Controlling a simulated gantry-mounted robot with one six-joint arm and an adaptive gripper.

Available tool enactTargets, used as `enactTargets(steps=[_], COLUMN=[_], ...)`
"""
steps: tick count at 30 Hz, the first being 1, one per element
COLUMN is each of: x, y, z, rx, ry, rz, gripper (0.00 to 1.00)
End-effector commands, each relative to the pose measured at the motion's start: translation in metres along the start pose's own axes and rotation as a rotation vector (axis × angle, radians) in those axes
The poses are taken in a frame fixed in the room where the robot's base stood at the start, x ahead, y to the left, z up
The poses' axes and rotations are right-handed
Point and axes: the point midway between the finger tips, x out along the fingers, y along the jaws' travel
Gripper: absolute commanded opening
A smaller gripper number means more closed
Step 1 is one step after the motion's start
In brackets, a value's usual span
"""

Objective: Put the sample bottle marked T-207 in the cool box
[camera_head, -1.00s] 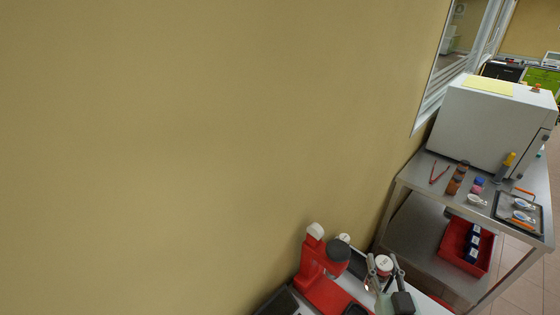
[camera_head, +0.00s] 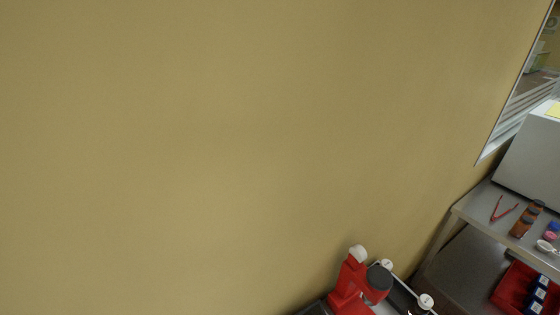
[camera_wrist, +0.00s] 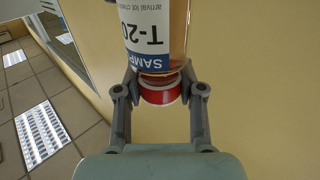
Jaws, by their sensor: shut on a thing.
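In the wrist view, my gripper (camera_wrist: 160,88) is shut on the red cap (camera_wrist: 160,94) of a clear sample bottle (camera_wrist: 186,30) with amber liquid. Its white label (camera_wrist: 147,32) appears upside down and reads "SAMP…" and "T-20"; the last digit is cut off. The bottle's far end is outside the frame. My gripper cannot be made out in the head view. I cannot identify a cool box in either view.
A red device (camera_head: 350,285) stands on a bench by the wall, near two white round tops (camera_head: 387,264) (camera_head: 426,300). At right, a steel table (camera_head: 480,205) holds red tweezers (camera_head: 502,210) and small bottles. A red bin (camera_head: 512,287) sits on its lower shelf.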

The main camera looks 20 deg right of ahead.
Motion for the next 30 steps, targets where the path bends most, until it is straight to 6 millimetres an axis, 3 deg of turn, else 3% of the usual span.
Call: enactTargets(steps=[1,5,10,15,18,23,30], x=[0.003,0.01,0.01,-0.011,-0.026,-0.04,-0.041], y=[-0.013,-0.054,-0.13,-0.216,-0.249,-0.274,-0.277], z=[-0.01,-0.02,-0.035,-0.048,-0.047,-0.042,-0.038], rx=[0.001,-0.002,0.001,0.004,0.006,0.005,0.005], ry=[-0.001,0.001,0.001,0.001,0.0,0.0,0.0], rz=[-0.031,-0.129,-0.298,-0.476,-0.542,-0.589,-0.595], gripper=[0.0,0.0,0.0,0.0,0.0,0.0,0.0])
